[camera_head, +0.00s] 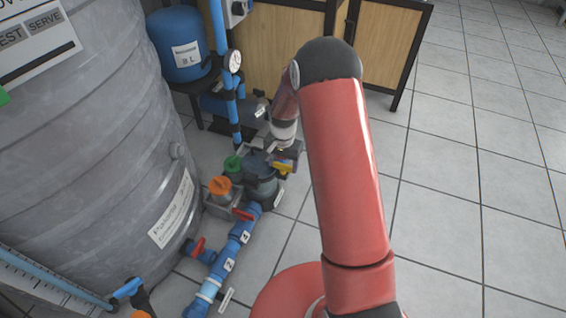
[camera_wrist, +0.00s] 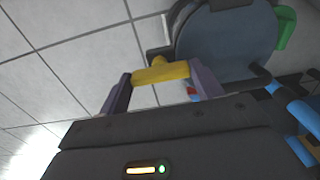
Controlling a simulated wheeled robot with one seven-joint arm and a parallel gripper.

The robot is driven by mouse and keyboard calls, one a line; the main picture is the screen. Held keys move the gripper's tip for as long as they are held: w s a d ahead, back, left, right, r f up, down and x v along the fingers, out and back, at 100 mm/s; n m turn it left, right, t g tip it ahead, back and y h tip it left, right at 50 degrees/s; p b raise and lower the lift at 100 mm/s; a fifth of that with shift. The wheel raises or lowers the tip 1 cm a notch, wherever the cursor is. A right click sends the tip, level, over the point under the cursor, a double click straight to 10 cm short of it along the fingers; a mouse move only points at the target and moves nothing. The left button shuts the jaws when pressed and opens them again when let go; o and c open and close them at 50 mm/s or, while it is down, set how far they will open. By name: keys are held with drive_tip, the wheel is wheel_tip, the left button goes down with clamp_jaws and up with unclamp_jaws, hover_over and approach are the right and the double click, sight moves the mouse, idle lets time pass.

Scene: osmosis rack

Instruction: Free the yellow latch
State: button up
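The yellow latch (camera_wrist: 161,73) is a short bar with a small knob at its middle, on the side of a dark round housing (camera_wrist: 225,40). In the wrist view it lies crosswise between the two fingers of my gripper (camera_wrist: 161,82). The fingers stand wide apart, and the bar's ends come close to both of them; I cannot tell if they touch. In the head view my gripper (camera_head: 285,157) is low beside the dark housing (camera_head: 262,188), and a bit of the yellow latch (camera_head: 283,168) shows under it. My wrist partly hides the latch there.
A green cap (camera_head: 232,163) and an orange cap (camera_head: 220,185) stand close to the housing. Blue pipes (camera_head: 232,252) with red valve handles run towards the front. A large grey tank (camera_head: 110,130) fills the left. Tiled floor (camera_head: 480,190) is free on the right.

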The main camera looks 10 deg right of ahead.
drive_tip(key=c, duration=0.3)
drive_tip(key=n, duration=0.3)
drive_tip(key=shift+n, duration=0.4)
drive_tip(key=n, duration=0.4)
drive_tip(key=shift+n, duration=0.3)
drive_tip(key=n+p, duration=0.1)
drive_tip(key=n, duration=0.4)
drive_tip(key=shift+r, duration=0.1)
drive_tip(key=shift+n+p, duration=0.7)
drive_tip(key=shift+n, duration=1.6)
